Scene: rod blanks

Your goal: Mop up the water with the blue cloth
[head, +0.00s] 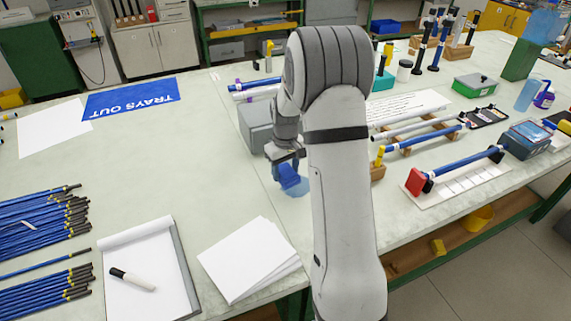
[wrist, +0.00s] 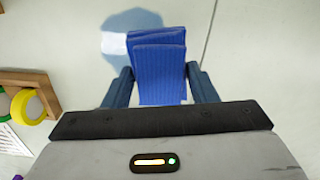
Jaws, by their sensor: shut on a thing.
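The blue cloth (wrist: 157,75) is folded and held between the two fingers of my gripper (wrist: 161,88) in the wrist view. In the head view the cloth (head: 290,180) hangs below my gripper (head: 287,160), low over the bench. The water (wrist: 125,42) is a pale bluish patch just beyond the cloth in the wrist view, and the cloth overlaps part of it. In the head view the water (head: 298,191) shows as a small patch beside the cloth, partly hidden by the cloth and my arm. I cannot tell whether the cloth touches the bench.
A grey box (head: 257,126) stands just behind my gripper. White paper sheets (head: 252,259) and a clipboard (head: 150,270) with a marker lie in front. Blue rods (head: 40,230) lie at the left. A wooden rack (head: 418,135) with rods stands right of my arm. The bench's middle left is clear.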

